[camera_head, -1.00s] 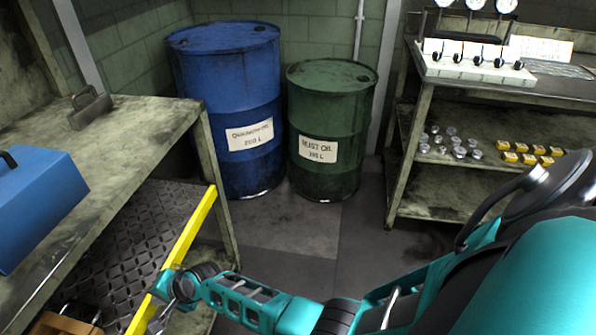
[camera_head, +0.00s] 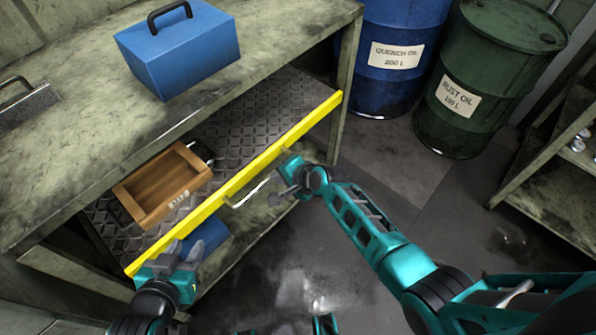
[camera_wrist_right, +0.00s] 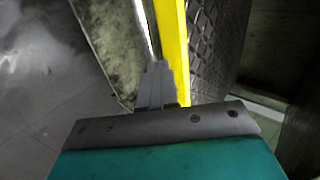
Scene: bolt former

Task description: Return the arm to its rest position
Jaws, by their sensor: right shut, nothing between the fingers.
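My right arm reaches in from the right, and its teal gripper (camera_head: 277,198) is beside the front of the pulled-out drawer, near the metal handle (camera_head: 247,194). In the right wrist view its grey fingers (camera_wrist_right: 157,82) are together and empty, close alongside the yellow drawer edge (camera_wrist_right: 175,45). I cannot tell whether they touch it. My left gripper (camera_head: 205,243) is at the lower left, just in front of the yellow edge (camera_head: 235,183). Its fingers are too unclear to tell open from shut.
A wooden box (camera_head: 163,187) lies in the drawer with its patterned dark mat (camera_head: 245,115). A blue toolbox (camera_head: 180,50) stands on the workbench (camera_head: 90,125). Blue (camera_head: 396,85) and green (camera_head: 480,110) drums stand behind. A shelf (camera_head: 555,165) is at the right. Floor between is clear.

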